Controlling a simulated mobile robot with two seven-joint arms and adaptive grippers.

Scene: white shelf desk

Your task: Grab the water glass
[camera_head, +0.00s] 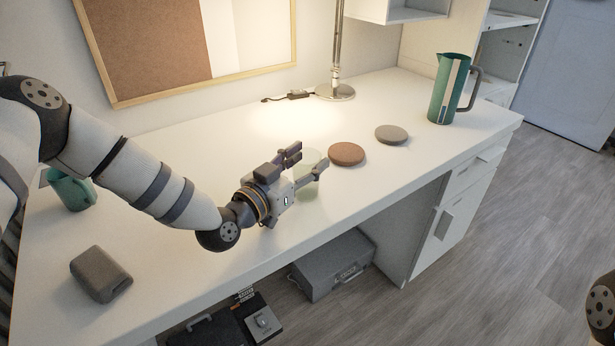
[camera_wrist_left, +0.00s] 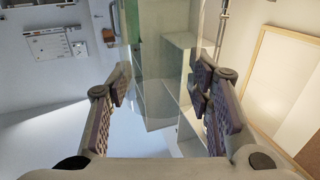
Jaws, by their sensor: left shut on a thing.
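The water glass (camera_head: 312,155) is clear and faintly green, and hard to make out against the white desk. It stands between the fingers of my left gripper (camera_head: 306,165), in the middle of the desk. In the left wrist view the glass (camera_wrist_left: 165,85) fills the space between the two finger pads (camera_wrist_left: 164,85), and the shelf shows through it. My left gripper is shut on it from the sides. I cannot tell whether the glass's base touches the desk. My right gripper is not in view.
A brown coaster (camera_head: 346,154) lies just right of the gripper, and a grey coaster (camera_head: 391,134) beyond it. A green pitcher (camera_head: 446,90) stands at the right. A lamp (camera_head: 335,92) is behind.

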